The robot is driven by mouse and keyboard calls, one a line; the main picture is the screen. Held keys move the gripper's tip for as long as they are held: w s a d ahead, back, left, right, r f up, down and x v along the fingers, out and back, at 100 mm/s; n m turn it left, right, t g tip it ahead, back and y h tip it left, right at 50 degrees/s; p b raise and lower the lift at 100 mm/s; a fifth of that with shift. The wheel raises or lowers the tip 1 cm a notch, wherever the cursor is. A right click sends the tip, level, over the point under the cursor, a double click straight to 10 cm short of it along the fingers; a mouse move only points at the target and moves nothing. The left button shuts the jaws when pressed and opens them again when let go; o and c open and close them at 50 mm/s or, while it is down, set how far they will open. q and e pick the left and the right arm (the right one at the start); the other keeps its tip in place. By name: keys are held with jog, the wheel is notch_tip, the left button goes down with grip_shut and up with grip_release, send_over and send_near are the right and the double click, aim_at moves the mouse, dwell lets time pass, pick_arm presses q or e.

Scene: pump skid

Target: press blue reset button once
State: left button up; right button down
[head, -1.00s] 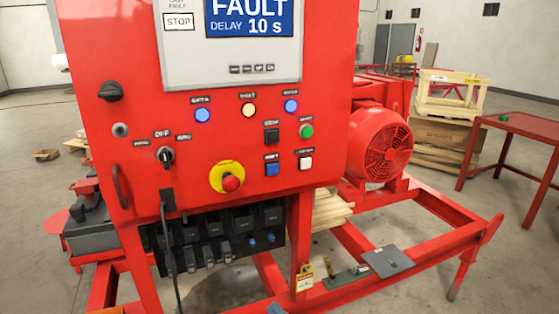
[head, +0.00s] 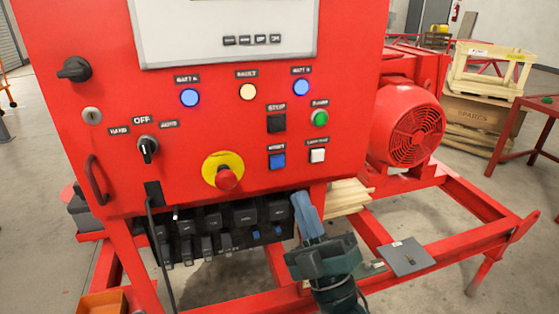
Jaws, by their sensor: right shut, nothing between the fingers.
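The blue reset button (head: 277,161) is a small square push button on the red control panel (head: 120,190), right of the red emergency stop knob (head: 226,178) and under the black square button (head: 276,123). My right gripper (head: 306,203) is shut and empty. It points up from the lower edge of the view, with its fingertips below and a little right of the blue button, apart from it in the picture. My left gripper is not in view.
Round blue lamps (head: 190,97), a white lamp (head: 248,92) and a green button (head: 320,118) are on the same panel. A black selector switch (head: 148,148) is at left. Dark connectors (head: 205,235) hang under the panel. The red motor (head: 408,125) stands at right.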

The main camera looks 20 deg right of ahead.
aim_at(278, 162)
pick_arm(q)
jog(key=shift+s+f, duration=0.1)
pick_arm(e)
jog(key=shift+w, duration=0.1)
pick_arm(q)
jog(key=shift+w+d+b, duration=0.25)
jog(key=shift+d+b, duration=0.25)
jog(key=shift+b, duration=0.75)
pick_arm(e)
jog(key=shift+w+a, duration=0.15)
jog(key=shift+w, duration=4.2)
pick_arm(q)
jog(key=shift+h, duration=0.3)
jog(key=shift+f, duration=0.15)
pick_arm(e)
jog(key=shift+w, duration=0.4)
